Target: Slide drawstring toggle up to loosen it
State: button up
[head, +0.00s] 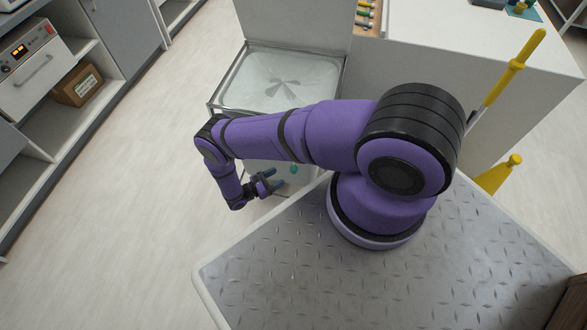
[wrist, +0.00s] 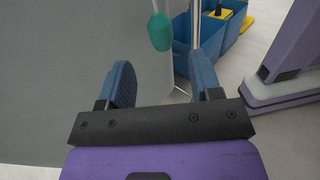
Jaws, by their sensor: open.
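The drawstring toggle is a small teal, rounded piece (wrist: 160,32). In the wrist view it hangs at the top centre on a pale cord, beyond the fingertips and between their lines. It also shows as a small teal spot in the head view (head: 294,169), just right of my gripper. My gripper (head: 277,179) is low beside the steel-topped stand. In the wrist view its two blue fingers are spread apart (wrist: 160,65), with nothing between them. They look apart from the toggle. Most of the cord is out of view.
A stand with a steel basin top (head: 232,98) is behind my arm. A grey panel (wrist: 50,70) fills the left of the wrist view. A metal pole (wrist: 194,22) and blue buckets (wrist: 233,32) stand behind the toggle. Open floor (head: 110,190) lies left.

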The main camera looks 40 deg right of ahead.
aim_at(294, 169)
jog(key=d, duration=0.5)
jog(key=s+d, duration=0.1)
jog(key=d, duration=0.2)
jog(key=shift+d, duration=0.35)
grip_shut()
notch_tip(294, 169, up, 16)
jog(key=shift+r, duration=0.25)
grip_release()
dwell(0.4)
